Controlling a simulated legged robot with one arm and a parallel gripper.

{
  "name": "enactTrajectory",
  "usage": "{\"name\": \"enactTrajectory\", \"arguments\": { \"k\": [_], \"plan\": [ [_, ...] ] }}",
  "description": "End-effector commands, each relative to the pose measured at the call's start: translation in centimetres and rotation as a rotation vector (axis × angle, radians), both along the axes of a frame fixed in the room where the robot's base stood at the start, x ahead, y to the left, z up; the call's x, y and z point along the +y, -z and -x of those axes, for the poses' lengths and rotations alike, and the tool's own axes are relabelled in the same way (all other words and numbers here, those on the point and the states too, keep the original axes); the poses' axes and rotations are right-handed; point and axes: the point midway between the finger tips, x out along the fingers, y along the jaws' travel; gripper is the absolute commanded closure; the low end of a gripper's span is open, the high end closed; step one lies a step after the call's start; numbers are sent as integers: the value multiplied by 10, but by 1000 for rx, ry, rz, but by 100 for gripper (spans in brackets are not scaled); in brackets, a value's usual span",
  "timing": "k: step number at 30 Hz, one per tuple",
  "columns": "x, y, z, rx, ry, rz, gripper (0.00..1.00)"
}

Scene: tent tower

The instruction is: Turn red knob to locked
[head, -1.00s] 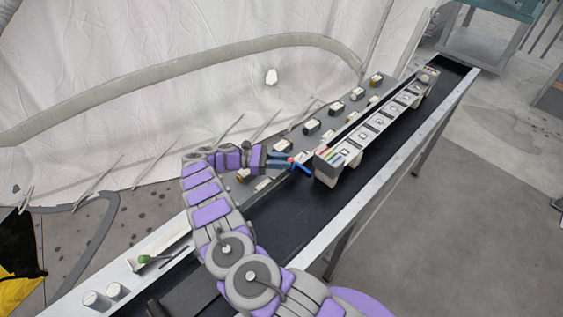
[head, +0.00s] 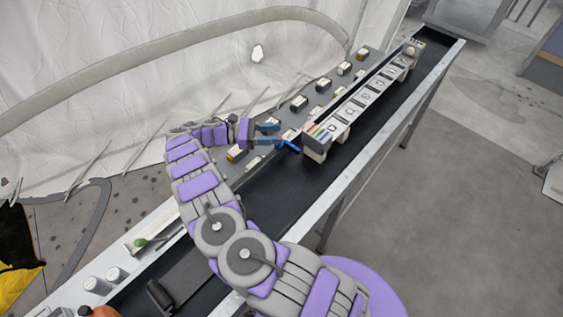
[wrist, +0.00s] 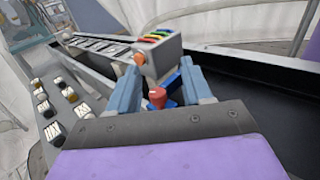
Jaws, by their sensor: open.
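A small red knob (wrist: 157,97) shows in the wrist view, low between my two blue-grey fingers. A bright blue part (wrist: 173,84) is just right of it, partly hidden by the right finger. My gripper (wrist: 162,68) is open, with a finger on each side of the knob in this view; I cannot tell whether either touches it. A separate orange-red round piece (wrist: 140,59) is on the near end of the light panel box. In the head view my gripper (head: 283,136) is at the near end of the box, and the red knob cannot be made out.
The long panel box (head: 350,108) has coloured stripes at its near end and stands along the dark conveyor (head: 300,192). Several dark-and-white switches (head: 299,103) line the grey strip at left. A green-tipped item (head: 141,242) and white cylinders (head: 97,286) are nearer.

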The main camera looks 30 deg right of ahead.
Motion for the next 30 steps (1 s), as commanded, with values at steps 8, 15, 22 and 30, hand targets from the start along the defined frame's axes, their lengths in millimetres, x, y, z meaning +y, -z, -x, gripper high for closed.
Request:
{"name": "enactTrajectory", "arguments": {
  "k": [8, 15, 22, 30],
  "plan": [
    [7, -3, 28, 4, 1, -5, 50],
    [14, -5, 54, 5, -1, -6, 50],
    [20, -7, 82, 6, -1, -7, 50],
    [29, -10, 116, 5, -1, -6, 50]
  ]
}}
